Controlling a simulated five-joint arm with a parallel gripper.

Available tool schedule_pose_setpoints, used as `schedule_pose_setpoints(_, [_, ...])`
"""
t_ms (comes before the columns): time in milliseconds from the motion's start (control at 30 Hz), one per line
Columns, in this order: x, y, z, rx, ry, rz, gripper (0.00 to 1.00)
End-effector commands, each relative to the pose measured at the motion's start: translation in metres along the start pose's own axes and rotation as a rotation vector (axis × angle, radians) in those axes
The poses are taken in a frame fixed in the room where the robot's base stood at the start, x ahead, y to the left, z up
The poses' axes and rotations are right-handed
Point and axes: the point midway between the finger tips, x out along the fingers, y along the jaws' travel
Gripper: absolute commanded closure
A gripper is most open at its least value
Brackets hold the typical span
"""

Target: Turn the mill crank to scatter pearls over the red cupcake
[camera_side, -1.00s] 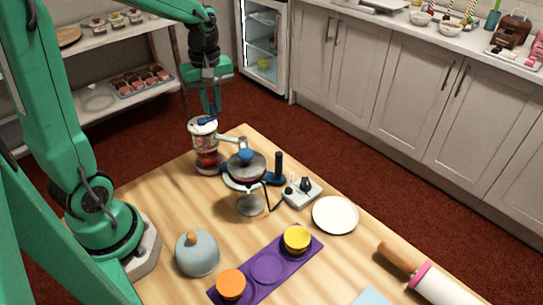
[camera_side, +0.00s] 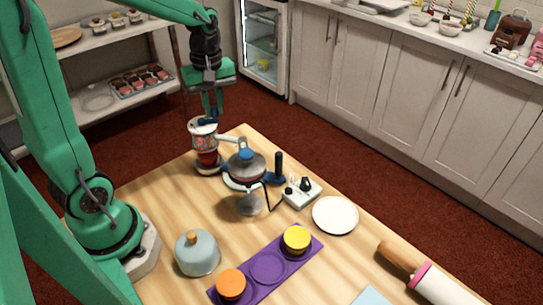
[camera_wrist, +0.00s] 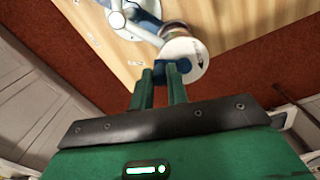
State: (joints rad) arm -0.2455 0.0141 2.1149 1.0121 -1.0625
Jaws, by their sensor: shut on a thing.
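The mill (camera_side: 203,141) stands at the far left corner of the table, with a white top and a clear body. Its white top (camera_wrist: 193,50) and blue crank knob (camera_wrist: 184,66) show in the wrist view. My gripper (camera_side: 208,119) is above the mill, pointing down, its fingers shut on the crank knob. In the wrist view the two green fingers (camera_wrist: 165,75) reach to the knob and partly hide it. A dark red shape (camera_side: 208,159), which may be the red cupcake, shows low at the mill; its details are too small to tell.
A small control box (camera_side: 302,193), white plate (camera_side: 335,215), blue-grey dome (camera_side: 197,254) and purple tray (camera_side: 268,287) with yellow and orange cups stand nearer. Bare table lies between them.

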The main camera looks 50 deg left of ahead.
Motion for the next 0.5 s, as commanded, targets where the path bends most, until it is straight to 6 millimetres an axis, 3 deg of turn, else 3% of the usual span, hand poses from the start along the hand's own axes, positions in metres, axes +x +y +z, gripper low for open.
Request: schedule_pose_setpoints(500, [0.0, -0.009, 0.012, -0.004, -0.003, -0.006, 0.99])
